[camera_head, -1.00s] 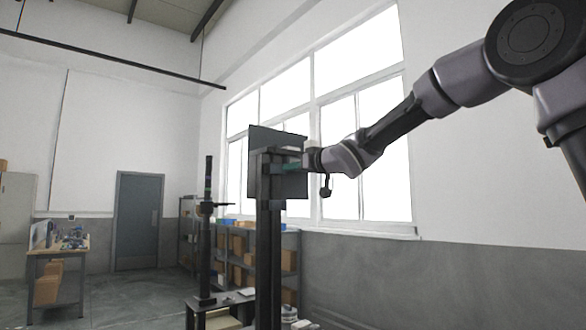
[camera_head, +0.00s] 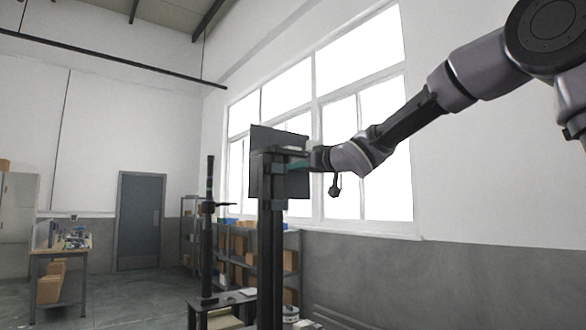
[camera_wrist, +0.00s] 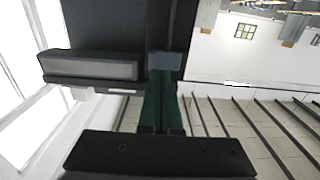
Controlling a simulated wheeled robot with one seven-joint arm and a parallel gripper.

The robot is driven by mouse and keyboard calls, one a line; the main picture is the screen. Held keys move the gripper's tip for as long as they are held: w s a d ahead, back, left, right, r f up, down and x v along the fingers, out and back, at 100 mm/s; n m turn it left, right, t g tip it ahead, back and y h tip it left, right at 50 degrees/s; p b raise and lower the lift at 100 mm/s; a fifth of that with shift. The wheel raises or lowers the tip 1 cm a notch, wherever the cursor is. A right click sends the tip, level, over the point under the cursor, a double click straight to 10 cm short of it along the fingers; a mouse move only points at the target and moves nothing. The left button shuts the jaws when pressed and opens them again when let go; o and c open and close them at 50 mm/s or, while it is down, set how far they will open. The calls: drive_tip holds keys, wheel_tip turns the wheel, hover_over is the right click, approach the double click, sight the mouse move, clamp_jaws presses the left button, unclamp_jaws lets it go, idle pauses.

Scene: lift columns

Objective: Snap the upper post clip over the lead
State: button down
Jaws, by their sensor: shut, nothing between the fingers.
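The dark post (camera_head: 264,230) stands in the middle of the head view, with a dark flat panel (camera_head: 293,187) behind its top. My gripper (camera_head: 288,166) reaches in from the right at the post's upper end. In the wrist view, the green fingers of my gripper (camera_wrist: 163,80) are together and empty, pointing at the post (camera_wrist: 120,25). A small grey-blue block (camera_wrist: 165,61) sits right at the fingertips; I cannot tell whether they touch. A dark bracket with a grey face (camera_wrist: 92,68) juts out left of it. I cannot make out the clip or the lead for sure.
A thinner dark column (camera_head: 206,240) stands left of the post on a low dark table (camera_head: 218,300). Shelves with boxes (camera_head: 236,255) stand behind. A workbench (camera_head: 60,250) is at the far left. The space right of the post, below my arm, looks clear.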

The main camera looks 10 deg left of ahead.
drive_tip(key=v, duration=0.4)
idle(0.6)
drive_tip(key=s+d+f+m+h, duration=0.2)
drive_tip(key=d+f+m+h, duration=0.15)
drive_tip(key=d, duration=0.65)
drive_tip(key=s+d+f+m+h, duration=0.1)
drive_tip(key=d+f+m+h, duration=0.2)
drive_tip(key=d, duration=0.6)
drive_tip(key=s+d+f+m+h, duration=0.2)
drive_tip(key=d+m+h, duration=0.15)
drive_tip(key=d, duration=0.65)
drive_tip(key=s+d+f+m+g, duration=0.2)
drive_tip(key=s+d+f, duration=0.2)
drive_tip(key=s+f, duration=0.3)
drive_tip(key=s+d+f+m+g+h, duration=0.1)
drive_tip(key=s+f, duration=0.5)
drive_tip(key=s, duration=0.6)
drive_tip(key=d+m+g, duration=0.1)
drive_tip(key=d, duration=0.1)
drive_tip(key=shift+d+f+g, duration=0.4)
